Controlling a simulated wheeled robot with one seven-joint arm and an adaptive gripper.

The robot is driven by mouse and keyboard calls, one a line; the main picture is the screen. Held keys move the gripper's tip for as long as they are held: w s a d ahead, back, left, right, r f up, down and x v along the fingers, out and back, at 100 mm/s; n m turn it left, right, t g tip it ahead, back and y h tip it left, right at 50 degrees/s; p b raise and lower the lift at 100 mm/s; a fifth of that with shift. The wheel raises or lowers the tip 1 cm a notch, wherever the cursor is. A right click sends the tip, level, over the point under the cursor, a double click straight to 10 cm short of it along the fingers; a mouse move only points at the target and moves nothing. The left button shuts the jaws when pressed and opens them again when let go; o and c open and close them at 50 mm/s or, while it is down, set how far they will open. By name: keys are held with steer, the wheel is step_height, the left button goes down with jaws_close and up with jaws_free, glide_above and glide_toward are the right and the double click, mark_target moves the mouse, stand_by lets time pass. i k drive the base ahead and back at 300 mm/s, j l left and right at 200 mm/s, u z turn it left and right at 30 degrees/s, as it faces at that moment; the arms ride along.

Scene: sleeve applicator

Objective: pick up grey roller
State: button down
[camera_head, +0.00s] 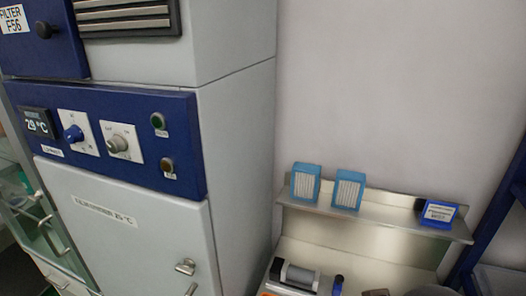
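A grey roller (301,276) lies at the bottom of the head view, right of the large cabinet. It rests on or in a pale device with dark end parts, cut off by the lower picture edge. A small blue-topped part (338,282) stands just to its right. I cannot tell how the roller is held there. My gripper is not in view.
A metal shelf (385,219) above the roller carries two blue-framed filters (305,183) and a small blue labelled box (437,213). The tall grey and blue cabinet (237,170) stands close on the left. A blue upright frame (490,225) stands at the right.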

mark_target(297, 274)
steer(key=i+j, duration=0.15)
steer(key=j, duration=0.2)
steer(key=i+j, duration=0.1)
steer(key=j, duration=0.3)
steer(key=i+j+u, duration=0.1)
steer(key=j, duration=0.25)
